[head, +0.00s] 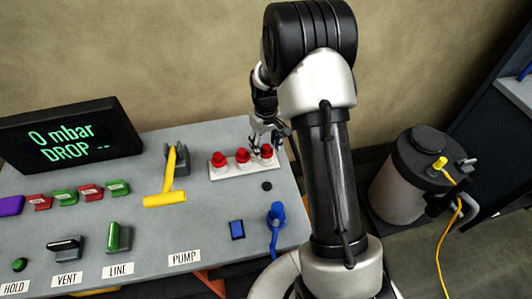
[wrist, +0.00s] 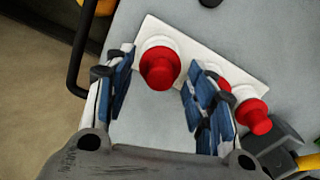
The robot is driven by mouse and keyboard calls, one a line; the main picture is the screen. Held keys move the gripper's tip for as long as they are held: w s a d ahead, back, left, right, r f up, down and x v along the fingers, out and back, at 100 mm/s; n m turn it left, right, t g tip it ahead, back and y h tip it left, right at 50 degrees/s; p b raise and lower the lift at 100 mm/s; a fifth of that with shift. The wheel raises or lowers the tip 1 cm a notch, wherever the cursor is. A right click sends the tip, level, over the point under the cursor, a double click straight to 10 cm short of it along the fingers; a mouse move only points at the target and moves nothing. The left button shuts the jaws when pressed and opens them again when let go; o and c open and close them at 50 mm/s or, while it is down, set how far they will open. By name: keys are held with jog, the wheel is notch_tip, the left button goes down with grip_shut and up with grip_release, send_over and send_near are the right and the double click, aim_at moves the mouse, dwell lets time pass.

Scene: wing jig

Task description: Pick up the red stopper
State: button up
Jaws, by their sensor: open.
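Several red stoppers with white collars stand in a row on a white plate (head: 232,171) on the grey console. The left stopper (head: 218,157), the middle stopper (head: 242,154) and the right stopper (head: 266,151) show in the head view. My gripper (head: 266,138) is over the right end of the row, close to the right stopper. In the wrist view my gripper (wrist: 160,90) is open, and one red stopper (wrist: 160,68) shows between its blue-padded fingers. Another red stopper (wrist: 251,112) is beside the right finger, which partly hides the middle of the row.
A yellow T-handle (head: 166,182) stands left of the plate. A display (head: 68,138) reads "0 mbar DROP --". A blue connector (head: 276,214) with a cable is at the front right. A grey tank (head: 405,185) stands on the floor to the right. A black bar (wrist: 77,60) runs along the console edge.

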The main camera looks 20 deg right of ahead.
aim_at(266, 146)
notch_tip(266, 146, down, 3)
jog(key=shift+r, duration=0.15)
jog(key=shift+c, duration=0.2)
jog(key=c, duration=0.8)
jog(key=shift+r, duration=0.15)
notch_tip(266, 146, up, 23)
jog(key=p, duration=0.6)
